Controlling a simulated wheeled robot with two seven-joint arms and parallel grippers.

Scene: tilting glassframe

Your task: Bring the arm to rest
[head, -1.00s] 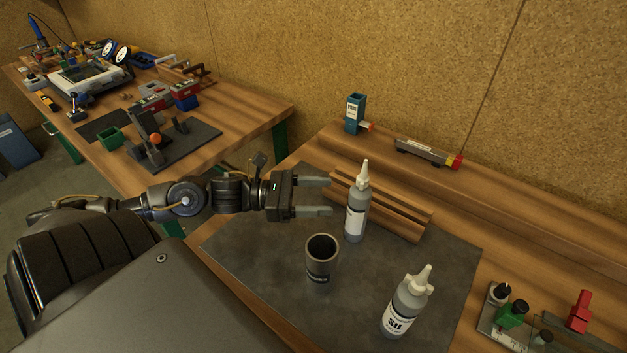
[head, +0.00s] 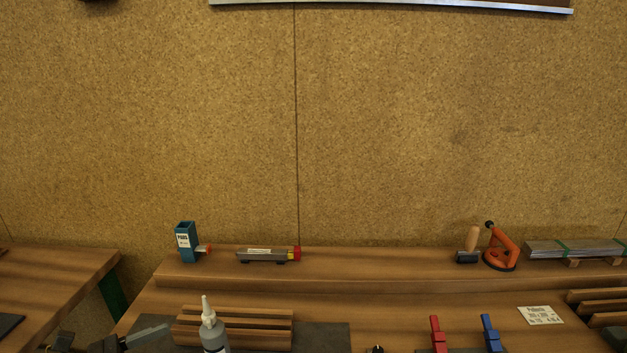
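My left gripper (head: 150,334) shows at the bottom left edge of the head view, mostly cut off by the frame. One grey finger is visible, pointing right toward a grey bottle with a white nozzle (head: 211,330). The other finger is not visible, so its opening cannot be read now. The finger is left of the bottle, with a gap in the picture. A slotted wooden block (head: 255,318) lies behind the bottle. My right gripper is not in view.
A raised wooden shelf (head: 380,270) runs along the cork wall. It carries a blue holder (head: 187,240), a grey tool with a red end (head: 266,255), an orange-handled tool (head: 500,250) and flat strips (head: 572,249). Red (head: 437,334) and blue (head: 491,333) clamps stand at the front.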

